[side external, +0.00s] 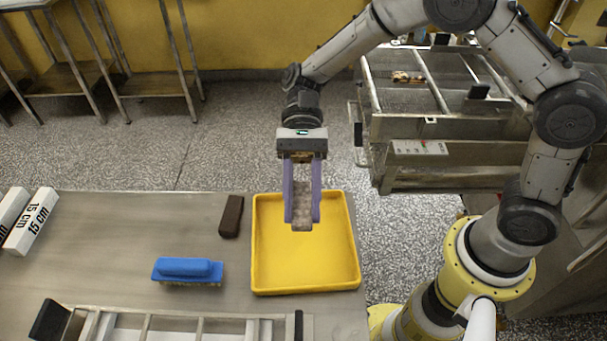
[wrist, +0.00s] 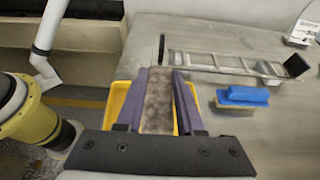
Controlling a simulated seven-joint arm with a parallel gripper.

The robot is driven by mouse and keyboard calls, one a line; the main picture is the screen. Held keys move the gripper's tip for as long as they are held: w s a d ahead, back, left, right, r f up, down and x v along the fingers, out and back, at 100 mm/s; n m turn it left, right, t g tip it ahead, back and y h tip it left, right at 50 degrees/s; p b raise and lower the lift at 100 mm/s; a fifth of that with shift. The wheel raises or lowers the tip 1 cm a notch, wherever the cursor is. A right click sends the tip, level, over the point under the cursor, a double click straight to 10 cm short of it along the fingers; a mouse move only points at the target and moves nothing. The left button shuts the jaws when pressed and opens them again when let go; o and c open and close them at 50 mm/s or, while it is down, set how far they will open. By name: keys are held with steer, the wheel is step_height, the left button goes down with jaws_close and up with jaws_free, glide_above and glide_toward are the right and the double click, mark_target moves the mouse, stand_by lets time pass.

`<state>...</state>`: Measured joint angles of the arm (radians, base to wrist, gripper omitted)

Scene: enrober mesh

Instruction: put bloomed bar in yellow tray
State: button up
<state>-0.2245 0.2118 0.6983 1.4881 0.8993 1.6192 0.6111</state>
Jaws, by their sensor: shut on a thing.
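The bloomed bar (side external: 302,205) is brown with a greyish, mottled surface. My gripper (side external: 302,215) is shut on it, with a purple finger on each side, and it hangs end down over the yellow tray (side external: 300,272). The bar also shows between the fingers in the wrist view (wrist: 158,100). The yellow tray is a shallow square with raised rims, and its visible floor is empty. In the wrist view the tray (wrist: 118,98) is partly hidden behind the fingers and bar. I cannot tell the exact gap between bar and tray floor.
A plain dark brown bar (side external: 231,216) lies on the steel table left of the tray. A blue-handled brush (side external: 187,270) lies nearer the front. A metal frame (side external: 180,325) lies along the front edge. White 15 cm blocks (side external: 32,222) are at far left. A machine (side external: 430,125) stands behind.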

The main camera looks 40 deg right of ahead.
mark_target(302, 246)
steer(key=shift+f, duration=4.55)
steer(key=shift+f, duration=0.55)
steer(key=o, duration=1.1)
steer(key=shift+c, duration=0.2)
